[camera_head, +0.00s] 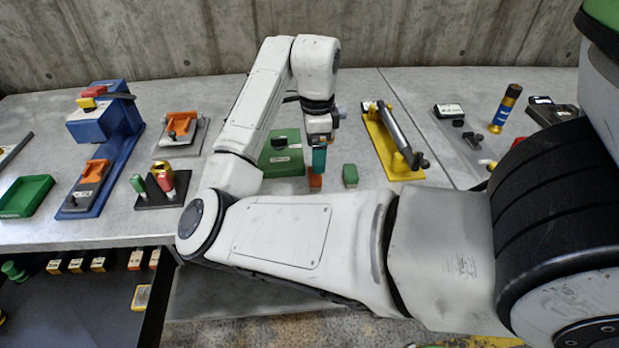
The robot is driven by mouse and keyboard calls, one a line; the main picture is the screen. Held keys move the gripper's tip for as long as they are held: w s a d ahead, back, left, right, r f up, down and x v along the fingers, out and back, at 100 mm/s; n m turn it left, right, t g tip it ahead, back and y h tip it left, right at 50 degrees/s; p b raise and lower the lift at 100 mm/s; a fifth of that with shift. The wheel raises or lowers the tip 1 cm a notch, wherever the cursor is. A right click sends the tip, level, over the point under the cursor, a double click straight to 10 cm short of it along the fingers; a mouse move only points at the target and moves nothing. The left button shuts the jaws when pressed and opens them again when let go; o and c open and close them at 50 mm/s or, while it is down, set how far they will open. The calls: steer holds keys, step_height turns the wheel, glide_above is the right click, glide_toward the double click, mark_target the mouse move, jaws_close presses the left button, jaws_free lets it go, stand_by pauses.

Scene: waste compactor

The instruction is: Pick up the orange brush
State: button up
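The upper part of the brush is partly covered by the gripper.
A green box (282,158) stands close behind and left of my gripper. A yellow fixture with a grey bar (403,160) stands to the right. Further left are a black stand (162,189) and a blue fixture (125,140). An open drawer (75,310) is at front left.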

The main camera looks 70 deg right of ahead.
steer(key=shift+w+f, duration=0.15)
steer(key=shift+f, duration=3.8)
steer(key=shift+c, duration=0.4)
steer(key=c, duration=1)
steer(key=shift+r, duration=0.1)
steer(key=shift+r, duration=0.5)
step_height(320, 180, up, 2)
steer(key=shift+r, duration=0.15)
steer(key=s+a+r, duration=0.6)
steer(key=a+r, duration=0.3)
steer(key=a, duration=0.3)
steer(key=shift+s+a+r+p, duration=0.2)
steer(key=shift+a+r+p, duration=0.05)
steer(key=shift+r+p, duration=0.1)
